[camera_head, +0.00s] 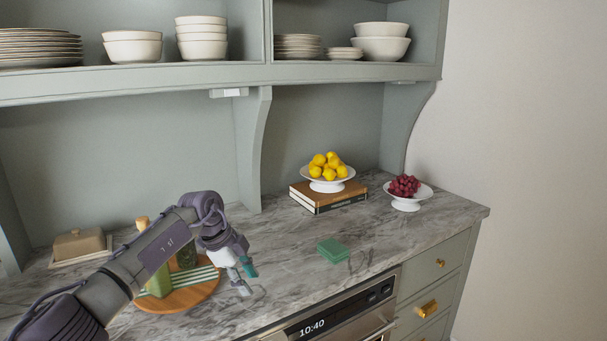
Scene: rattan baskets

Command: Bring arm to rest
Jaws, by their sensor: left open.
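My left arm comes in from the lower left. Its gripper (247,279) is open and empty above the marble countertop, at the right edge of a round wooden board. The fingertips look teal and grey. My right gripper and arm are not in view. The arm hides part of the board and some of what stands on it.
The round wooden board (184,299) carries a striped cloth and green items. A green block (333,251) lies right of the gripper. Lemons (328,166) in a stand sit on books; a grape stand (406,203) is farther right. Shelves (170,78) overhang the back.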

